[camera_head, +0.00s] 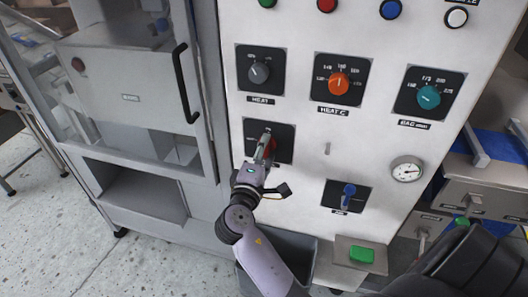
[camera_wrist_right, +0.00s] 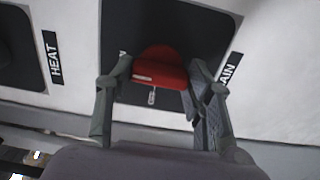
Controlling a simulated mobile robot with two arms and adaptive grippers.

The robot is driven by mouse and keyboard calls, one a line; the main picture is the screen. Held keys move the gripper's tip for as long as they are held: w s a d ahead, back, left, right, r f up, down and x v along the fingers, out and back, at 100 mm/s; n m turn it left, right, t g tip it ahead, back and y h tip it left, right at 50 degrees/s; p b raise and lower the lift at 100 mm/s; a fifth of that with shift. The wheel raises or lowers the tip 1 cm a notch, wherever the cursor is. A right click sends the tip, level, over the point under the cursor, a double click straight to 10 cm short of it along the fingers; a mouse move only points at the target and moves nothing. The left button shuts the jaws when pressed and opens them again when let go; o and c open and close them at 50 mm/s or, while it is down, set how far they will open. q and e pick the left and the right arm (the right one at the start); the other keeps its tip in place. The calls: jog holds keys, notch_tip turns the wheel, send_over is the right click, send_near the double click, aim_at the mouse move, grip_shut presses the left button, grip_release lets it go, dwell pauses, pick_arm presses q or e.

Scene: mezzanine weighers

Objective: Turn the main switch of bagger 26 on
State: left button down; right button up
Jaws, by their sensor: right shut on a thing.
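The main switch is a red rotary knob (camera_wrist_right: 160,58) on a black square plate (camera_head: 285,128) on the white panel. In the right wrist view its label is partly covered and reads "AIN". My right gripper (camera_head: 264,148) reaches up to the plate, and the knob's red edge shows beside it. In the right wrist view the two fingers (camera_wrist_right: 160,70) stand on either side of the knob, shut on it. A small pale mark (camera_wrist_right: 152,96) shows on the plate just below the knob. The knob's exact setting is hard to read. My left gripper is not in view.
Above are the grey HEAT dial (camera_head: 259,72), orange HEAT C dial (camera_head: 339,84) and teal dial (camera_head: 428,97). A cabinet with a black handle (camera_head: 183,85) stands left.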

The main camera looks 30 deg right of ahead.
jog(key=o, duration=1.2)
jog(key=shift+c, duration=0.2)
jog(key=v, duration=0.7)
jog(key=shift+s+a, duration=0.15)
jog(key=shift+a, duration=0.05)
jog(key=shift+f, duration=0.1)
